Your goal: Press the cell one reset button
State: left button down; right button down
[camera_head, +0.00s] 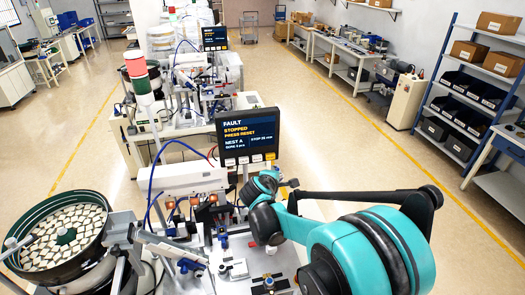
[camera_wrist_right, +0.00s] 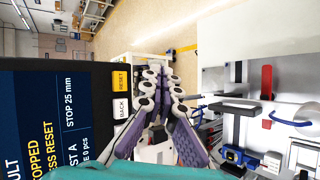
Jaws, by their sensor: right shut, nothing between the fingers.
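The cell one panel (camera_head: 249,138) shows a blue FAULT screen reading STOPPED, PRESS RESET. A row of buttons runs along its lower edge. The yellow RESET button (camera_head: 270,156) is at the right end of that row. In the right wrist view the yellow RESET button (camera_wrist_right: 121,81) sits beside a white BACK button (camera_wrist_right: 122,108). My right gripper (camera_wrist_right: 164,78) is shut and empty, its purple fingers to the right of the buttons in that view. In the head view my right wrist is just below the panel, and its fingertips are hard to make out. I cannot tell contact with RESET. My left gripper is not in view.
A green bowl feeder (camera_head: 105,206) full of pale parts stands at the left. Fixtures and a white feeder track (camera_head: 186,180) crowd the bench below the panel. A second cell with its own screen (camera_head: 215,38) stands behind. Blue shelving (camera_head: 470,95) is at the right.

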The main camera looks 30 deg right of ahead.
dwell(0.3)
send_near(273, 159)
jog(key=w+d+f, duration=0.1)
jog(key=d+f, duration=0.3)
jog(key=shift+w+r, duration=0.15)
jog(key=shift+w, duration=0.4)
dwell(1.1)
jog(key=shift+w+b, duration=0.35)
jog(key=shift+w, duration=0.1)
jog(key=shift+w+d, duration=0.15)
jog(key=shift+w, duration=0.3)
dwell(0.6)
jog(key=shift+s, duration=0.1)
jog(key=shift+s+a+b, duration=0.25)
jog(key=shift+s+b, duration=0.1)
jog(key=shift+s, duration=0.5)
